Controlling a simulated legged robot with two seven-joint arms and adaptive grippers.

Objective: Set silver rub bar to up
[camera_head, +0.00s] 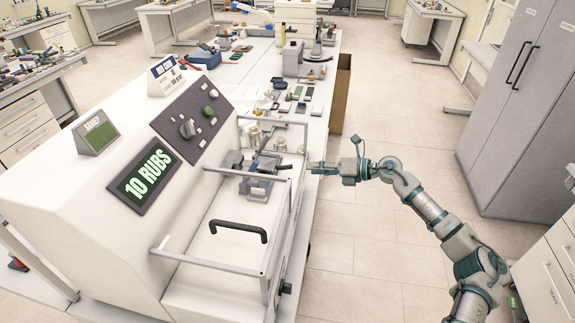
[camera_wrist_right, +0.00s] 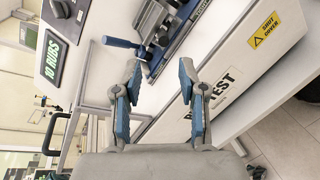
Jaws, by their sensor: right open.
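The rub-testing machine (camera_head: 120,215) is a white bench unit with a "10 RUBS" display (camera_head: 146,176). Inside its frame sits a blue and grey clamp mechanism (camera_head: 258,182), with a thin silver bar (camera_head: 225,172) running across it. I cannot tell for certain whether this is the rub bar, nor its exact tilt. My right gripper (camera_head: 312,168) is at the machine's right side, apart from the mechanism. In the right wrist view my gripper (camera_wrist_right: 160,72) is open and empty, its blue-padded fingers pointing toward the mechanism (camera_wrist_right: 158,22) and a blue handle (camera_wrist_right: 120,42). My left gripper is not in view.
A silver cover frame with a black handle (camera_head: 238,230) stands at the machine's front. A yellow "shut cover" label (camera_wrist_right: 264,30) is on its side. Small tools and samples lie on the bench behind. Grey cabinets (camera_head: 520,95) stand at right; the floor between is clear.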

